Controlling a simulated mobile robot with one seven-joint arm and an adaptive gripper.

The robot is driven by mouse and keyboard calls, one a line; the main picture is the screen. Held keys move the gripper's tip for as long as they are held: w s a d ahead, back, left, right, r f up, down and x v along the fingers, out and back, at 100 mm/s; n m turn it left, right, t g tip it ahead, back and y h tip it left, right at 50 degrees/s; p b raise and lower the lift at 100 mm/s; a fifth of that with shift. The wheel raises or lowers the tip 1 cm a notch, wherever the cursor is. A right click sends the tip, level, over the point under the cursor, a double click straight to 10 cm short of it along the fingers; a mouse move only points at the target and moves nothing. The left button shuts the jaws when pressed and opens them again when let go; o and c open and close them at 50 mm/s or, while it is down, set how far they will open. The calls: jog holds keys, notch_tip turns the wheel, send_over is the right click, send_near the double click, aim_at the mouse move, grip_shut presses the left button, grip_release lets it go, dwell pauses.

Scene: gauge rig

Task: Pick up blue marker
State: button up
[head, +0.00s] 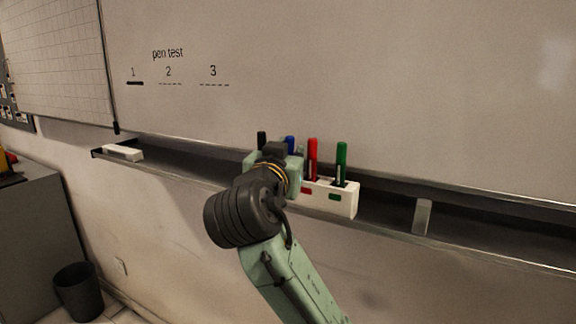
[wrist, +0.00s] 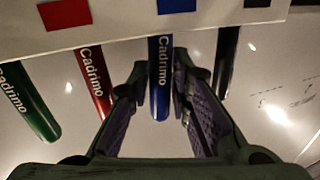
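The blue marker (wrist: 160,80) stands upright in a white holder (head: 345,200) on the whiteboard tray. In the head view only the top of the blue marker (head: 290,144) shows above my gripper (head: 285,168), which hides the rest. In the wrist view my gripper (wrist: 161,95) has one finger on each side of the blue marker, the fingertips close against its sides. It looks shut on the marker, which is still in line with its neighbours in the holder.
A red marker (head: 312,158) and a green marker (head: 341,162) stand right of the blue one. A black marker (head: 262,139) stands on its left. The whiteboard (head: 430,90) rises behind. A white block (head: 123,152) lies at the tray's left end; a grey piece (head: 422,217) stands right.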

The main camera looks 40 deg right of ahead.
grip_shut()
